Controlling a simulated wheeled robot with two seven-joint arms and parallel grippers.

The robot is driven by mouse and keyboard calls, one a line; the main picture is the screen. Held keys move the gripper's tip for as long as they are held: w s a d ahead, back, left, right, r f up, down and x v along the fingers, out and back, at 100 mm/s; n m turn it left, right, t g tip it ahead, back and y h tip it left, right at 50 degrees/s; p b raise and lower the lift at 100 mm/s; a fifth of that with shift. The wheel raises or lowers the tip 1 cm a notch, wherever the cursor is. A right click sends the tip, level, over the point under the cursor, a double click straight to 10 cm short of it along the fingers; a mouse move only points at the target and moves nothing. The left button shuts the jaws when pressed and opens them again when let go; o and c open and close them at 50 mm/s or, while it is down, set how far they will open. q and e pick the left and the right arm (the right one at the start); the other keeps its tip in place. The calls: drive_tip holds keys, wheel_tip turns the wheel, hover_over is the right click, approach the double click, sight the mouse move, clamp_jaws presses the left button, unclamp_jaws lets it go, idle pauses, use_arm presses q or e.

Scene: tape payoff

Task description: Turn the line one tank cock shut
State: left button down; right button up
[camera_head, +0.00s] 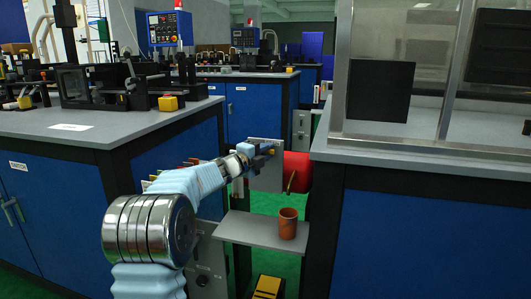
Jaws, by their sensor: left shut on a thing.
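The red tank (297,170) sits in the gap between two benches, partly behind a grey plate (267,175). A small brass-coloured spout (291,181) shows at its front, above an orange-brown cup (288,223) standing upright on a grey shelf (248,229). My left arm reaches in from the lower left. My left gripper (266,150) is at the top of the plate, left of the tank, shut on a small part that looks like the tank cock. The fingers mostly hide that part, so its handle angle cannot be told. My right gripper is not in view.
A grey-topped bench (70,124) with black equipment is at the left. A bench with a framed glass enclosure (441,75) is close at the right. A yellow-black step (268,287) lies below the shelf. Free room between the benches is narrow.

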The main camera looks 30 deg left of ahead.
use_arm(q)
drive_tip(key=shift+f+m, duration=0.1)
drive_tip(key=shift+m, duration=0.2)
drive_tip(key=m+p, duration=0.1)
drive_tip(key=f+m+g+p, duration=0.1)
drive_tip(key=m, duration=0.1)
drive_tip(key=shift+a+f+g+y, duration=0.15)
drive_tip(key=shift+g+y, duration=0.15)
drive_tip(key=shift+y, duration=0.1)
drive_tip(key=shift+s+a+f+m+g+y+p, duration=0.15)
drive_tip(key=shift+a+f+m+g+y+p, duration=0.6)
drive_tip(key=shift+m, duration=0.9)
drive_tip(key=shift+s+a+f+m+g+y+p, duration=0.25)
drive_tip(key=shift+a+m+y, duration=0.25)
drive_tip(key=shift+m+y, duration=0.75)
drive_tip(key=shift+s+a+f+m+g+y+p, duration=0.1)
drive_tip(key=shift+a+f+m+g+y+p, duration=0.45)
drive_tip(key=shift+m, duration=1.45)
drive_tip(key=shift+a+r, duration=0.1)
drive_tip(key=shift+a, duration=0.05)
drive_tip(key=c, duration=1.1)
unclamp_jaws()
drive_tip(key=shift+s+r, duration=0.1)
